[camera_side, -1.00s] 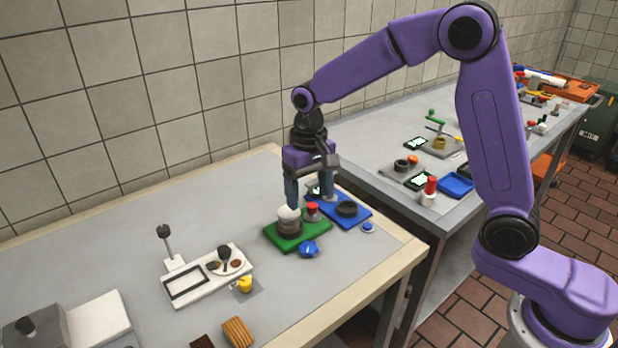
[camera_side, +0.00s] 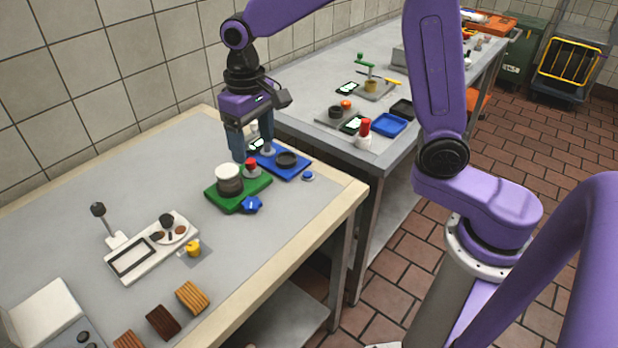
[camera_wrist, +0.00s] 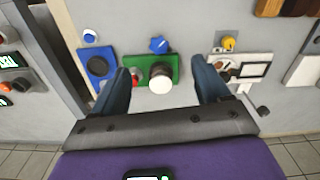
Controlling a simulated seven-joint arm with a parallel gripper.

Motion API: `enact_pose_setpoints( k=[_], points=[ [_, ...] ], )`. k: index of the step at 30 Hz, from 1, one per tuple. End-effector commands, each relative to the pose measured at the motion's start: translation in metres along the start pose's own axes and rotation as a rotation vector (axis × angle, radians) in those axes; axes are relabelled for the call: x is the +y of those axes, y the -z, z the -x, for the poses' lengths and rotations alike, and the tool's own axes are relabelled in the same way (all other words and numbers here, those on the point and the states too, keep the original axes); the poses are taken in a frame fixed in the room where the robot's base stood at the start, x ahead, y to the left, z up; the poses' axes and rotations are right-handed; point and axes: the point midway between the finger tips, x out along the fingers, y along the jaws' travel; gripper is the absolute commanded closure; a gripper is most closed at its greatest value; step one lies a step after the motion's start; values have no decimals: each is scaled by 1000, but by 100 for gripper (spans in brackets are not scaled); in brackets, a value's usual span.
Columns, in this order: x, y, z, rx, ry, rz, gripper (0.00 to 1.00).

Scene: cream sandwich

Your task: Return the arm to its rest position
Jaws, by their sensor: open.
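My gripper (camera_side: 240,155) is open and points down above and just behind the green board in the side view. Its blue fingers show spread and empty in the wrist view (camera_wrist: 162,72). A dark round stack with a white top (camera_side: 229,172) stands upright on the green board (camera_side: 225,204). In the wrist view the white top (camera_wrist: 160,86) lies between the fingers in the picture, with no visible contact. My upper arm is partly cut off by the top edge of the side view.
A red-topped piece (camera_side: 251,166) stands close beside the stack. A blue board (camera_side: 296,172) and a blue star-shaped knob (camera_side: 251,205) are nearby. A white tray (camera_side: 140,268) and brown blocks (camera_side: 163,322) lie toward the front left. A second table (camera_side: 330,72) stands behind.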

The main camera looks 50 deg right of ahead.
Motion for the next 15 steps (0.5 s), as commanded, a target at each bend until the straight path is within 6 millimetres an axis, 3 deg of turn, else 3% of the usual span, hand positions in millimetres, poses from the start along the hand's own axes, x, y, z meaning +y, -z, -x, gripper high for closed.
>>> enact_pose_setpoints(
  k=[15],
  points=[
    [9,-117,5,11,7,429,25]
  ],
)
